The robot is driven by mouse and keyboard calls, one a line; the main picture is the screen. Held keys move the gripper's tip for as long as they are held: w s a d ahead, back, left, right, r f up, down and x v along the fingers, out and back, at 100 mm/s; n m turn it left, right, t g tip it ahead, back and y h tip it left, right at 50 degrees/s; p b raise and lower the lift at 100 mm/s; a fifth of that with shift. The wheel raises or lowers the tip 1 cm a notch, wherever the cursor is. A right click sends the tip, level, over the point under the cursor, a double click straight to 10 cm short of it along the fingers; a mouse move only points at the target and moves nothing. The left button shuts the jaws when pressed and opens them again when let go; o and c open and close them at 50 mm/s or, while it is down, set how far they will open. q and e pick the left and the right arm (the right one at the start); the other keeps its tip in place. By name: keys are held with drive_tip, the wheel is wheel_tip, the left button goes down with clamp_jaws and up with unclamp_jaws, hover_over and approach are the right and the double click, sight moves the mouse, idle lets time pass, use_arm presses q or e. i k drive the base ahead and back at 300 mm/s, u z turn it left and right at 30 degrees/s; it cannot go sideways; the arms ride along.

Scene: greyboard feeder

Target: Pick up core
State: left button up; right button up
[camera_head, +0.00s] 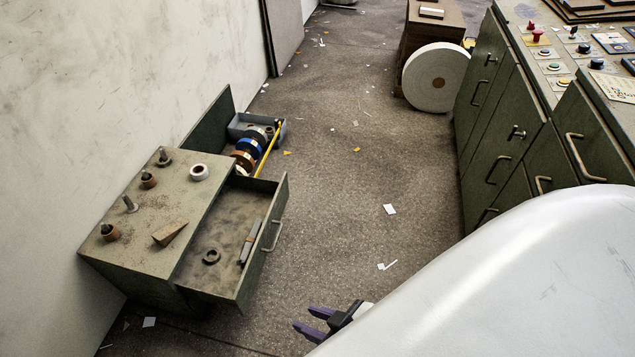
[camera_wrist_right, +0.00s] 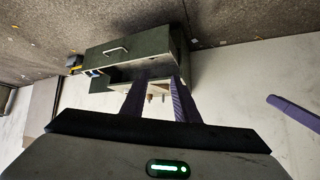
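Small brown cylinders that look like cores stand on the low green cabinet (camera_head: 205,185) at left in the head view: one (camera_head: 148,181) near the middle of its top, another (camera_head: 110,233) at the front left. A dark ring (camera_head: 211,256) lies in the open drawer (camera_head: 222,222). I cannot tell which is the task's core. My right gripper (camera_head: 304,318) has purple fingers apart, with nothing between them, right of and apart from the cabinet. It also shows in the wrist view (camera_wrist_right: 160,82). A purple finger (camera_wrist_right: 295,112), apparently my left gripper's, shows there.
A white tape roll (camera_head: 199,172) and a wooden wedge (camera_head: 170,233) sit on the cabinet. Coloured tape rolls (camera_head: 249,146) stand behind the drawer. A large white roll (camera_head: 435,78) and green control desk (camera_head: 515,130) are at right. The middle floor is clear except for scraps.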

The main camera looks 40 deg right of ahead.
sight(114, 234)
drive_tip(key=z, duration=0.65)
drive_tip(key=i, duration=0.5)
drive_tip(key=u, duration=1.2)
drive_tip(key=k, duration=0.55)
drive_tip(key=u, duration=0.9)
drive_tip(key=i, duration=1.15)
drive_tip(key=z, duration=0.25)
